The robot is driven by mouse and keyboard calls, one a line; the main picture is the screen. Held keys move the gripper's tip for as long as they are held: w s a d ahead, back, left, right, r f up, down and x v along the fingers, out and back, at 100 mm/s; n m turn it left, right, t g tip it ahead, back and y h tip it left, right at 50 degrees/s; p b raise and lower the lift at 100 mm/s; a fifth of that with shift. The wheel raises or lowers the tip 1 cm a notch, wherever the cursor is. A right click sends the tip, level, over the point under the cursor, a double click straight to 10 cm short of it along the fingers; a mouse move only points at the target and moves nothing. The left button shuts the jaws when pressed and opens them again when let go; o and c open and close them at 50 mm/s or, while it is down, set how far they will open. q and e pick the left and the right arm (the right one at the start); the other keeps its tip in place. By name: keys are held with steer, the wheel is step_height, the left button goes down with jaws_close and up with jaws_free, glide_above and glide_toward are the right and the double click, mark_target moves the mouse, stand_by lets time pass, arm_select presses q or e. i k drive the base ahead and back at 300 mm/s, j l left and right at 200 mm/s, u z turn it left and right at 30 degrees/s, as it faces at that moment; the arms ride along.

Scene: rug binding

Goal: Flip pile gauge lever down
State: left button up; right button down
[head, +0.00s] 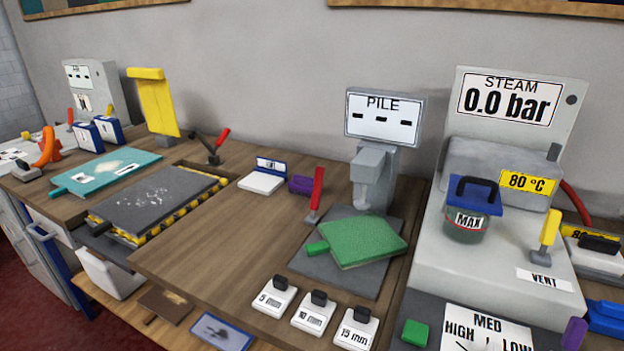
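The pile gauge (382,120) stands at the back of the wooden table in the head view, a grey post with a white "PILE" display showing dashes. A lever with a red handle (317,188) stands almost upright on the left side of its dark base plate (332,270). A green square piece with a tab (362,242) lies on that plate below the gauge head. Neither of my grippers shows in this view.
Three white blocks marked 5, 10 and 15 mm (314,316) sit along the front edge. A purple block (301,185) lies just left of the lever. The steam machine (517,100) stands to the right. Another red-handled lever (221,138) stands further left.

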mark_target(318, 182)
steer(key=i+j+z, duration=0.15)
steer(key=j, duration=0.5)
steer(key=i+j+z, duration=0.1)
steer(key=j, duration=0.55)
steer(key=i+j+z, duration=0.15)
steer(key=j, duration=0.55)
steer(key=i+j+z, duration=0.1)
steer(key=j, duration=0.6)
steer(key=i+j+z, duration=0.15)
steer(key=j, duration=0.55)
